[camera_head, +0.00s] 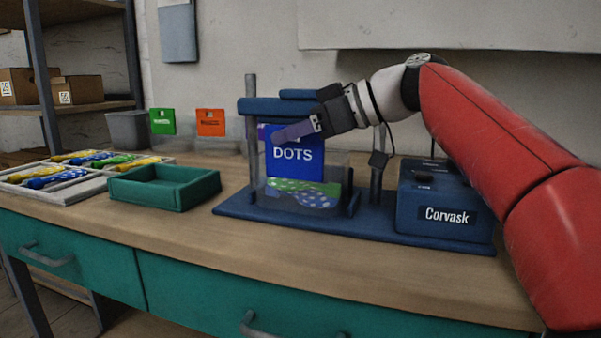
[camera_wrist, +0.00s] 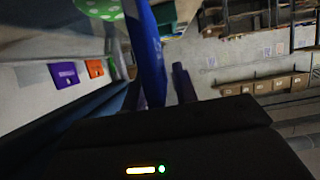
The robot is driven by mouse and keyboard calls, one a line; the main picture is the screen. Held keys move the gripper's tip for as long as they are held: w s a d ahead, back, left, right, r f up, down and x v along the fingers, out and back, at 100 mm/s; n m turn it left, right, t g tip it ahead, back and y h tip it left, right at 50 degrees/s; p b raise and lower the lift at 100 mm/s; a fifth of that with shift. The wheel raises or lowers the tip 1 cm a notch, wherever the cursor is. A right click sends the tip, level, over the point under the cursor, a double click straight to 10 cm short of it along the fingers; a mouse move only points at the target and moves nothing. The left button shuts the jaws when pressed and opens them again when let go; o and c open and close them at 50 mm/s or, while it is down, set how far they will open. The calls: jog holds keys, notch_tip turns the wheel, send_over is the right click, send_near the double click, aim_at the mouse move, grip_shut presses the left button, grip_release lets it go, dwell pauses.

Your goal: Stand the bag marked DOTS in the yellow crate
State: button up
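The bag marked DOTS (camera_head: 293,167) hangs upright within the blue press-like stand, its blue header on top. Green and blue dotted balloons show in its clear lower part. My gripper (camera_head: 300,131) is at the top of the header, with one purple finger across its front. In the wrist view the blue header (camera_wrist: 148,45) runs between the fingers of my gripper (camera_wrist: 158,80). The fingers stand apart with a gap visible beside the header, so the gripper looks open. I see no yellow crate in either view.
The blue stand (camera_head: 230,208) with a Corvask box (camera_head: 440,214) fills the middle right of the bench. A teal tray (camera_head: 165,187) lies left of it. Green (camera_head: 162,121) and orange (camera_head: 210,122) headers stand behind. A divided balloon tray (camera_head: 75,190) is at far left.

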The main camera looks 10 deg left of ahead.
grip_shut()
jog(key=shift+r, duration=0.1)
